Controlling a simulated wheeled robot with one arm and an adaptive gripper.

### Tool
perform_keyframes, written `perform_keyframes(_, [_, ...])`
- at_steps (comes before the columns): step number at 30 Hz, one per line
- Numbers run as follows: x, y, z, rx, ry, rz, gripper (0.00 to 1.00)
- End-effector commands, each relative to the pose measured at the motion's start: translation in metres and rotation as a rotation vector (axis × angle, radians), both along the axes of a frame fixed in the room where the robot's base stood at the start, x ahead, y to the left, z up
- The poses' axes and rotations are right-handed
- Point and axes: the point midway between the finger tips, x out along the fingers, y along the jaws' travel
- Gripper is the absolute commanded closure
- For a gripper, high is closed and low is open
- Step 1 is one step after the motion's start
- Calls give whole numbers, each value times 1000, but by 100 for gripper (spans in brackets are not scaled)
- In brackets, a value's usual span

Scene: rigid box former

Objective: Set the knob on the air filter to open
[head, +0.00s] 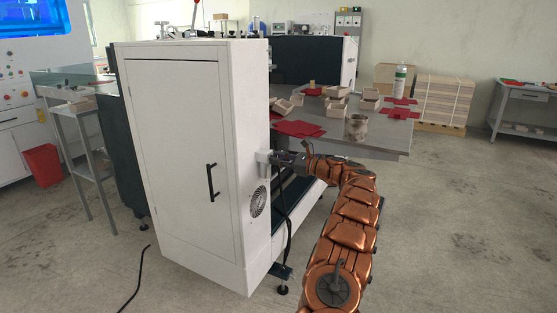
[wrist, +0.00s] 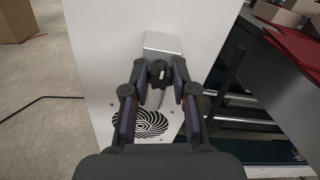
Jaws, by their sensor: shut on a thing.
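The air filter is a small light-grey unit (head: 264,156) on the right side wall of the white cabinet (head: 190,150). In the wrist view its grey box (wrist: 163,42) sits just beyond my fingertips. A small dark knob (wrist: 158,68) is on its near side. My gripper (head: 279,158) reaches the unit from the right. In the wrist view my gripper (wrist: 159,80) has its two fingers on either side of the knob, shut on it. The fingers partly hide the knob, and I cannot read its setting.
A round fan grille (wrist: 142,120) is below the unit on the cabinet side. A dark cable (head: 284,215) hangs beside the cabinet. A grey table (head: 380,140) with boxes, red sheets and a metal pot (head: 356,128) stands behind my arm. The floor at right is clear.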

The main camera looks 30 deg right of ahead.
Motion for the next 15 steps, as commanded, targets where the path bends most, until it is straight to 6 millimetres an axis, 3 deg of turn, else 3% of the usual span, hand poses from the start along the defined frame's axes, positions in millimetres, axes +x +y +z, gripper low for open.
perform_keyframes(15, [0,0,-2,-108,-65,0,100])
